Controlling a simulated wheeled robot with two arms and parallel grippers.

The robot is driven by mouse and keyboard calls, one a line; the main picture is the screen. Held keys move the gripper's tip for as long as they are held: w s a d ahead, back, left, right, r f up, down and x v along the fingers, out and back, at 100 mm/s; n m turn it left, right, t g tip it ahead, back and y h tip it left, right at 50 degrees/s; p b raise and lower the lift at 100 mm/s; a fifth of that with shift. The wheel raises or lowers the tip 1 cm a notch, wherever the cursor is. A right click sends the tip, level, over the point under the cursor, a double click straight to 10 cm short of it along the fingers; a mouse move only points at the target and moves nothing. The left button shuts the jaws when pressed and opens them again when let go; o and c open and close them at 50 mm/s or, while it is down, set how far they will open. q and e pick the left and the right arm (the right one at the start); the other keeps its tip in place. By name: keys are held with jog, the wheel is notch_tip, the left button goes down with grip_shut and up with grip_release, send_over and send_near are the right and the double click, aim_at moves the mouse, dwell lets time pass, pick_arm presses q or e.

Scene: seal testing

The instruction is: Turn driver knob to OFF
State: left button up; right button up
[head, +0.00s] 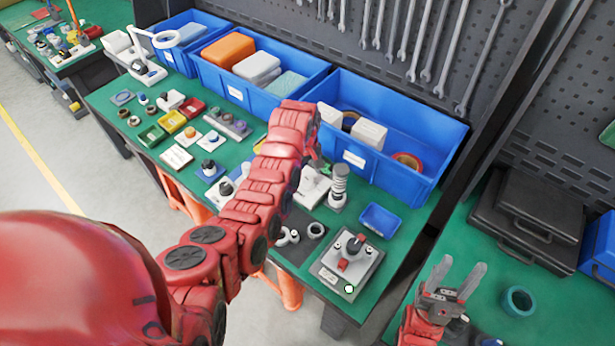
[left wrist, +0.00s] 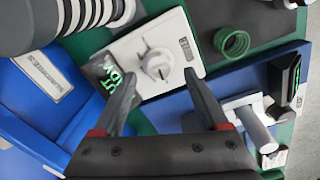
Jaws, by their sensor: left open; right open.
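A white box (left wrist: 150,55) with a round silver-grey knob (left wrist: 157,65) and a lit green display (left wrist: 112,80) lies in the left wrist view. The knob's setting is too small to read. My left gripper (left wrist: 160,80) is open, with one fingertip on either side of the knob in the picture; I cannot tell whether they touch it. In the head view, my left arm hides most of that gripper. A grey control box (head: 335,285) with a black knob and a red part stands at the bench's front. My right gripper (head: 460,272) is open and empty at lower right.
A ribbed grey cylinder (head: 339,184) stands close to the white box. A green ring (left wrist: 233,42) lies near it in the left wrist view. Blue bins (head: 420,130) line the bench's back, below hanging wrenches (head: 440,45). A small blue tray (head: 380,220) lies at right.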

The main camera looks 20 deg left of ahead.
aim_at(308, 183)
pick_arm(q)
jog(key=shift+f, duration=1.35)
jog(key=shift+c, duration=0.2)
grip_shut()
